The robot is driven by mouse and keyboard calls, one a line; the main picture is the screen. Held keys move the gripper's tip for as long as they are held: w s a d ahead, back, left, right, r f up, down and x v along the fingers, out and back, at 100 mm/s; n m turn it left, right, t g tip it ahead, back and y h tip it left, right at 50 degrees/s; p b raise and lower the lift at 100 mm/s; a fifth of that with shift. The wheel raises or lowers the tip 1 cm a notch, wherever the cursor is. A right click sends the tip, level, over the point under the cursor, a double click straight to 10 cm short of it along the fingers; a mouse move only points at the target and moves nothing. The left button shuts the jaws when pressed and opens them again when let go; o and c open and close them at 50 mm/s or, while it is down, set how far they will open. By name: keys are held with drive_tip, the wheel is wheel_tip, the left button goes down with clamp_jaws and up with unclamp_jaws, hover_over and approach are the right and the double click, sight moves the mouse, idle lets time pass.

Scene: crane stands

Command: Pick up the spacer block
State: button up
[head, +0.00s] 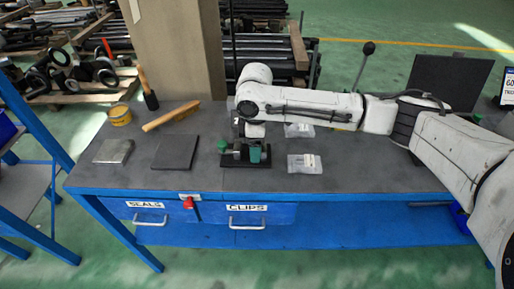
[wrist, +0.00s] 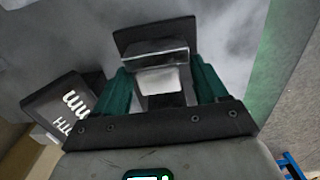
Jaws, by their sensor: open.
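In the wrist view a grey metal block (wrist: 160,80) with a paler near face lies between the two teal fingers of my gripper (wrist: 160,68). I take it to be the spacer block. The fingers stand close on both its sides; I cannot tell whether they touch it. A dark plate (wrist: 152,34) shows just beyond the block. In the head view my gripper (head: 246,150) points down at the middle of the bench, over a low black base (head: 238,162). The arm and fingers hide the block there. My gripper is open.
Clear bags (head: 305,164) lie to the right. A black sign (wrist: 65,105) shows in the wrist view.

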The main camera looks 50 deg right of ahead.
drive_tip(key=c, duration=1.2)
drive_tip(key=shift+r, duration=0.1)
